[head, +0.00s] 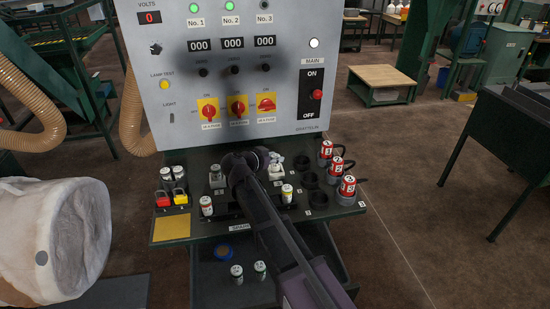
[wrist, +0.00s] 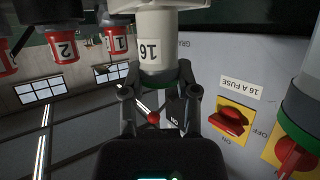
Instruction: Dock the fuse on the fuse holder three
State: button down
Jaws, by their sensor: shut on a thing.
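My gripper (head: 258,160) is low over the shelf in front of the panel in the head view. In the wrist view my gripper (wrist: 158,105) is shut on a white fuse (wrist: 150,48) with a green band and an upside-down 16 label. The fuse's far end meets a pale, wider part at the top of that view; I cannot tell whether it is seated. In the head view a white part (head: 275,162) shows beside the gripper, and the arm hides much of this area. Fuse holder three cannot be made out clearly. The No. 3 lamp (head: 265,5) is dark.
Red numbered cylinders (head: 336,166) stand at the shelf's right, near dark round sockets (head: 308,181). Other fuses stand at the left (head: 206,205) and right (head: 287,193) of my arm. The panel (head: 210,75) rises close behind.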

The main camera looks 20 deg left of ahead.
jog(key=shift+f+b, duration=0.65)
jog(key=c, duration=0.6)
grip_release()
jog(key=shift+c, duration=0.2)
jog(key=p+v, duration=0.4)
jog(key=v, duration=0.7)
dwell(0.6)
jog(key=shift+r, duration=0.1)
jog(key=shift+r, duration=0.1)
dwell(0.6)
